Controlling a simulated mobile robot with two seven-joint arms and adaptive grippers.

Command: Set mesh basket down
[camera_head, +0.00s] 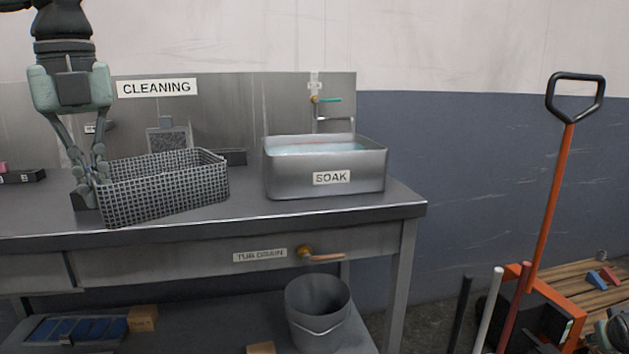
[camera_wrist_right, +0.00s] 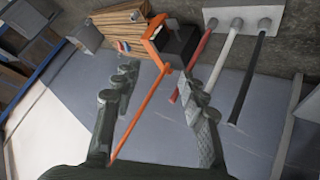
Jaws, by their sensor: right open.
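The mesh basket (camera_head: 165,190), a grey open rectangular wire basket, is over the steel worktop (camera_head: 260,208) at left in the head view. No clear gap shows beneath it, and I cannot tell whether its whole base rests on the top. My left gripper (camera_head: 88,180) points down at the basket's left end, its fingers close together and shut on the end wall's rim. The basket's inside is mostly hidden. My right gripper (camera_wrist_right: 160,105) is open and empty in the right wrist view, away from the basket.
A steel soak tub (camera_head: 290,182) with liquid stands right of the basket under a tap (camera_head: 325,100). A grey bucket (camera_head: 318,310) stands below. An orange-shafted tool (camera_head: 553,200) and orange-framed cart stand at right. Bare worktop lies between basket and tub.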

